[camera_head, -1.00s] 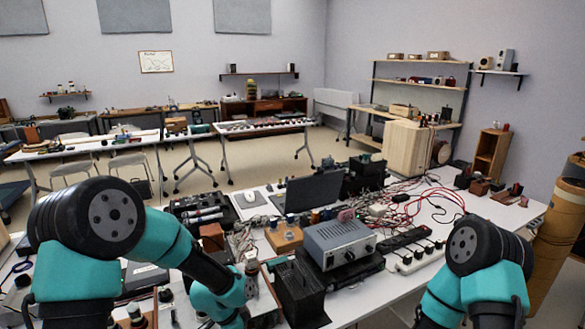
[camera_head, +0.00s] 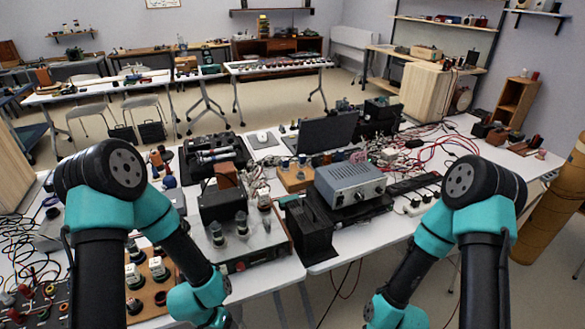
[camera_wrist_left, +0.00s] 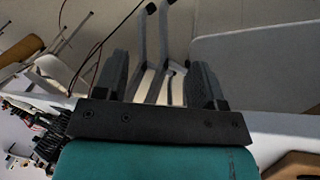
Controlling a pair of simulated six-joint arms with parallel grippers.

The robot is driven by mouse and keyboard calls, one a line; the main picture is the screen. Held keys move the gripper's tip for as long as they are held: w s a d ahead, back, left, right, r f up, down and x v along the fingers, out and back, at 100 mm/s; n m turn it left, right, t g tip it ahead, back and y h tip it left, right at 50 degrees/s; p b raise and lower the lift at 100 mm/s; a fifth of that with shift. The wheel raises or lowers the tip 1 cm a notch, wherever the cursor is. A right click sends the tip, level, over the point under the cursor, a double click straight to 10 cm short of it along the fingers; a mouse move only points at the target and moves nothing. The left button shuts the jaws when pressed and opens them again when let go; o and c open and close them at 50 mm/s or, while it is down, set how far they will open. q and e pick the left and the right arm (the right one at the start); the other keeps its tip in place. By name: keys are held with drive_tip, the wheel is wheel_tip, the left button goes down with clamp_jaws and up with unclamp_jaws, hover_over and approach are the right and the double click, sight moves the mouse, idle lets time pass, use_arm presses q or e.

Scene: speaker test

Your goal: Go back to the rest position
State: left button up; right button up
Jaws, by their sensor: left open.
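My left gripper (camera_wrist_left: 160,85) shows in the left wrist view with its two dark fingers apart and nothing between them. Table legs and the floor show behind it. In the head view my left arm comes down on the left and bends toward the table's front edge; its gripper is out of the picture. My right arm stands at the right, its lower links in front of the table's edge; its gripper is not seen.
The cluttered table bears a grey metal box (camera_head: 349,183), a black box (camera_head: 309,228), a laptop (camera_head: 327,134), red cables (camera_head: 459,146) and a power strip (camera_head: 410,203). A wooden board with parts (camera_head: 150,285) lies at lower left. Open floor shows at lower right.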

use_arm(q)
drive_tip(key=s+f+n, duration=0.1)
drive_tip(key=n, duration=0.1)
drive_tip(key=s+a+f+n, duration=0.1)
drive_tip(key=f, duration=0.1)
drive_tip(key=shift+s+a+f+n+t, duration=0.2)
drive_tip(key=shift+s+f+n+t, duration=0.1)
drive_tip(key=shift+s+n, duration=0.1)
use_arm(e)
drive_tip(key=shift+s+d, duration=0.2)
drive_tip(key=shift+d, duration=0.15)
